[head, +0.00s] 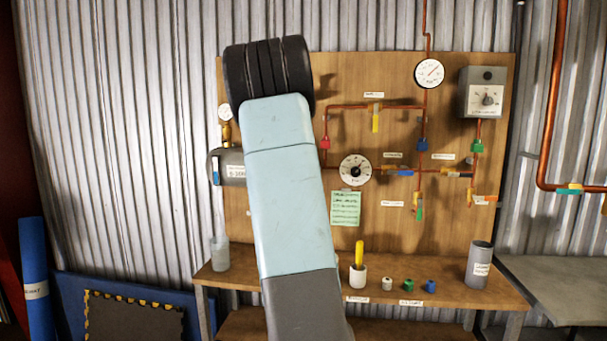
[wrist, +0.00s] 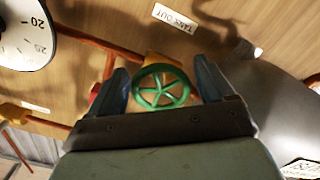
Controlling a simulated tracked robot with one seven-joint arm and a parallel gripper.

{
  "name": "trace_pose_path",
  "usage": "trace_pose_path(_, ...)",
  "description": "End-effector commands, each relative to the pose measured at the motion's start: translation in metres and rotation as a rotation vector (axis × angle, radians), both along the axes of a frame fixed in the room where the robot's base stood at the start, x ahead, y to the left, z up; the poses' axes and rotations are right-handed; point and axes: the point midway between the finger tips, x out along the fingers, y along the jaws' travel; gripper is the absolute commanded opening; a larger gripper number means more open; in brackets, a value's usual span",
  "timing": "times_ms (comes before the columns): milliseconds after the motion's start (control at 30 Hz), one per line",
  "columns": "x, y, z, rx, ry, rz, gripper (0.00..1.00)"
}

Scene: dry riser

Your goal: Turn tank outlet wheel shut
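The tank outlet wheel (wrist: 162,88) is a small green spoked handwheel in the wrist view, on a brass valve body below a label reading "TANK OUT" (wrist: 175,18). My gripper (wrist: 160,72) is open, with one dark finger on each side of the wheel. The fingers stand close to the rim; I cannot tell whether they touch it. In the head view my arm covers both the wheel and my gripper. A grey tank (head: 232,172) shows at the left edge of the wooden board; its rounded grey side fills the right of the wrist view.
The wooden board (head: 460,220) carries copper pipes, gauges, coloured valves and a grey box (head: 486,92). A dial (wrist: 22,35) and pipe are close to my gripper at left. Below, the bench (head: 440,296) holds a white cup (head: 357,283), small coloured parts and a grey cylinder (head: 479,264).

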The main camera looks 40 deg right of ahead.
Motion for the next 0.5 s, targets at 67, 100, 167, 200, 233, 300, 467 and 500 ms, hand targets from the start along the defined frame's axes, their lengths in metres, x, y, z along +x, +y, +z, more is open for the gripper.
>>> trace_pose_path(67, 0.001, 0.0009, 0.0017, -0.002, -0.003, 0.002, 0.89)
trace_pose_path(100, 0.0013, 0.0012, 0.0023, -0.002, -0.003, 0.003, 0.93)
trace_pose_path(167, 0.0016, 0.0013, 0.003, -0.004, -0.005, 0.003, 0.93)
trace_pose_path(200, 0.0018, 0.0014, 0.0033, -0.005, -0.005, 0.004, 0.93)
trace_pose_path(233, 0.0019, 0.0016, 0.0035, -0.005, -0.005, 0.004, 0.93)
trace_pose_path(300, 0.0021, 0.0018, 0.004, -0.005, -0.006, 0.004, 0.93)
trace_pose_path(467, -0.001, 0.0062, 0.0052, -0.005, -0.009, 0.005, 0.93)
trace_pose_path(500, -0.0033, 0.0088, 0.0051, -0.005, -0.009, 0.005, 0.93)
